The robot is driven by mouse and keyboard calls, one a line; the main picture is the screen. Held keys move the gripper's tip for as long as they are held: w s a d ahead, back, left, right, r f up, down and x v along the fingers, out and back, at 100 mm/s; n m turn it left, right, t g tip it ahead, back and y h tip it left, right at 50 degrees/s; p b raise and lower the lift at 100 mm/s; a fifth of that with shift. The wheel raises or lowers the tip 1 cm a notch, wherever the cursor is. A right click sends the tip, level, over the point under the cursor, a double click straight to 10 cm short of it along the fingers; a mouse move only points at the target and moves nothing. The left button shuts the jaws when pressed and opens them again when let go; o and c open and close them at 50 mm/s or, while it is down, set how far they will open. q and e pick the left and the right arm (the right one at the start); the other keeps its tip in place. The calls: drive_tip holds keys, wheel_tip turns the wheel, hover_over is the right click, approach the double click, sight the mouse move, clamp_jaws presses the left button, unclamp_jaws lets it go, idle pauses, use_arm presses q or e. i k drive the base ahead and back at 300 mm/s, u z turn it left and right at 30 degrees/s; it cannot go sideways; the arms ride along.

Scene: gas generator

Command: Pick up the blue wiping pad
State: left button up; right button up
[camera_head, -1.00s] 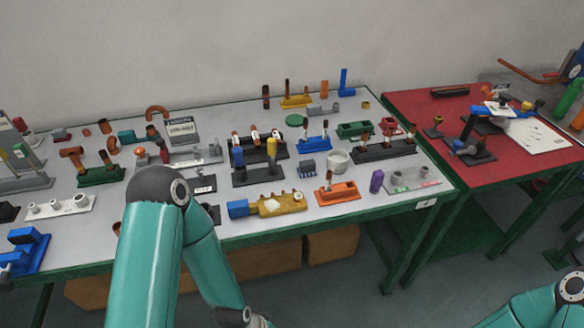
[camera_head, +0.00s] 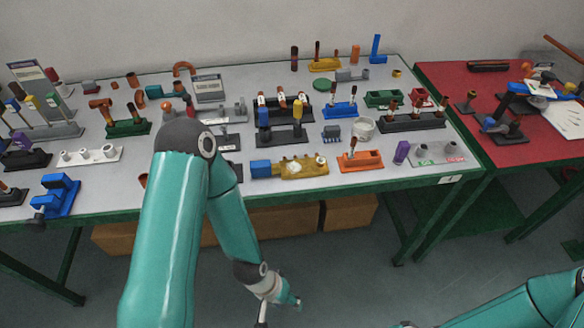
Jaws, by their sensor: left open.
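I cannot tell for sure which thing is the blue wiping pad. A blue block (camera_head: 260,168) sits at the left end of a yellow holder (camera_head: 303,167) near the table's front edge. Other blue parts are a holder (camera_head: 340,109) in the middle, an upright piece (camera_head: 376,48) at the back and a large fixture (camera_head: 58,196) at the front left. My left gripper (camera_head: 278,303) hangs low in front of the table, below its front edge. It is open, apart from all of these and partly cut off by the bottom of the picture. My right gripper is out of view.
The grey table (camera_head: 400,178) with a green edge is crowded with holders, pipes and fixtures. Brown boxes (camera_head: 348,212) stand beneath it. A red table (camera_head: 540,150) stands at the right with more tools. The floor in front is clear.

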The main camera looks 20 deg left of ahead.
sight(331, 134)
drive_tip(key=z, duration=1.5)
drive_tip(key=i, duration=0.1)
drive_tip(key=u, duration=3.1)
drive_tip(key=k, duration=0.75)
drive_tip(key=z, duration=0.45)
drive_tip(key=i, duration=1)
drive_tip(key=z, duration=0.1)
